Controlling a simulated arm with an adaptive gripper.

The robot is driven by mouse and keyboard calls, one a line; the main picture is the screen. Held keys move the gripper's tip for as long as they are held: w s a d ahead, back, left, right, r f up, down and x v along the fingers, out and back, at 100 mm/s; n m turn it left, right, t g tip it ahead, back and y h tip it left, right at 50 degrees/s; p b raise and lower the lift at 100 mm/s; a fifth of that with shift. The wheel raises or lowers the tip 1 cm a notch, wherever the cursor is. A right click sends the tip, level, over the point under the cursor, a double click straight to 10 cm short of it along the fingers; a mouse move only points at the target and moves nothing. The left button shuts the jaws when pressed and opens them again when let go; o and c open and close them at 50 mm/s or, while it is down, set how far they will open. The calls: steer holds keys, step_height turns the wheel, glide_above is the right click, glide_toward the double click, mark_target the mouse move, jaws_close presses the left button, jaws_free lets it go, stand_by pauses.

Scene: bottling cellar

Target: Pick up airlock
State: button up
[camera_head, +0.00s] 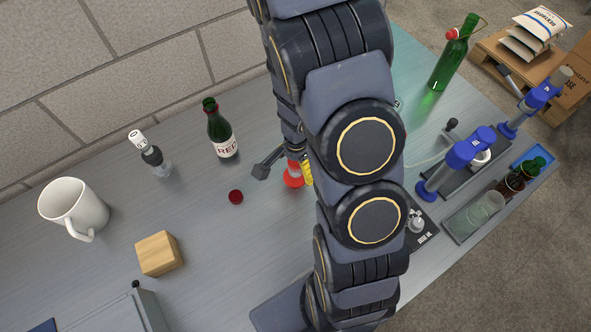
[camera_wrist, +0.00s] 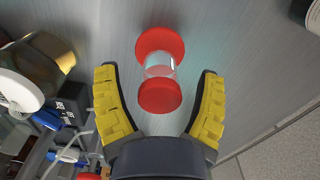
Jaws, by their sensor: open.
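A small clear cylinder with red round ends, which looks like the airlock (camera_wrist: 158,71), shows in the wrist view between my fingers, with a gap on either side. In the head view the airlock's red end (camera_head: 292,181) shows on the grey bench, and my arm and gripper hide part of the rest. My gripper (camera_wrist: 157,73) has yellow-padded fingers spread apart on both sides of it, empty. In the head view one yellow finger (camera_head: 307,172) shows close to the right of the airlock.
A green wine bottle (camera_head: 222,135), a dark red cap (camera_head: 236,197), a small dropper bottle (camera_head: 155,159), a wooden block (camera_head: 159,253) and a white mug (camera_head: 75,207) stand to the left. Blue-headed equipment (camera_head: 468,150) and a bottle tray (camera_head: 452,232) stand right.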

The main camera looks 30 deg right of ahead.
steer(key=shift+f, duration=0.2)
steer(key=c, duration=1.2)
steer(key=shift+r, duration=0.1)
